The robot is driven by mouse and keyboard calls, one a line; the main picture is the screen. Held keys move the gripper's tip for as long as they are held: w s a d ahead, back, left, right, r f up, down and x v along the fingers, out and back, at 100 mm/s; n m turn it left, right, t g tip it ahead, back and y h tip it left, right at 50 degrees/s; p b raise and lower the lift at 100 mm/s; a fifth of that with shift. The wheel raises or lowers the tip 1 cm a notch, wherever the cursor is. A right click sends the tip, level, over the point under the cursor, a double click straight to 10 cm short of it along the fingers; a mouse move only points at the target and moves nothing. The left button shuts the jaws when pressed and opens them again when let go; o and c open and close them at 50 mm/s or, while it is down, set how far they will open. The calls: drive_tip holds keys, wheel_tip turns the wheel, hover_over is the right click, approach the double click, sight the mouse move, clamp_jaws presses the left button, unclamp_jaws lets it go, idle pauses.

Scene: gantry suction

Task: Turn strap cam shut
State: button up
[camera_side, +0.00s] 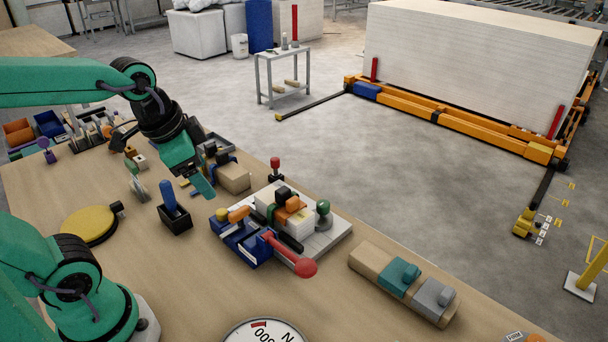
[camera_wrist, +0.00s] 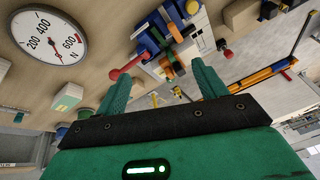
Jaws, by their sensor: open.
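A fixture on the wooden bench has a light grey base plate (camera_side: 335,238) with a white block stack (camera_side: 291,220) on it. An orange and black piece (camera_side: 289,201) sits on the stack beside a green band; which part is the strap cam is hard to tell. A blue clamp (camera_side: 240,244) at the front carries an orange handle (camera_side: 238,214) and a red ball-ended lever (camera_side: 292,254). The wrist view shows the red lever (camera_wrist: 128,67) and blue parts (camera_wrist: 150,42) beyond my fingers. My gripper (camera_side: 194,186) is open and empty, above the bench, left of the fixture.
A dial gauge (camera_wrist: 50,37) lies on the bench near the fixture. A beige block with teal and grey pieces (camera_side: 402,283) lies to the right. A blue-handled tool in a black holder (camera_side: 174,208) and a yellow disc (camera_side: 90,225) stand left.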

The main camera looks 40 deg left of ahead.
drive_tip(key=w+a+f+m+g, duration=0.2)
drive_tip(key=w+f+m, duration=0.1)
drive_tip(key=w+m, duration=0.25)
drive_tip(key=m+g, duration=0.2)
drive_tip(key=m, duration=0.6)
hover_over(239, 210)
drive_tip(key=shift+f, duration=2.6)
drive_tip(key=shift+f, duration=3.9)
drive_tip(key=c, duration=1)
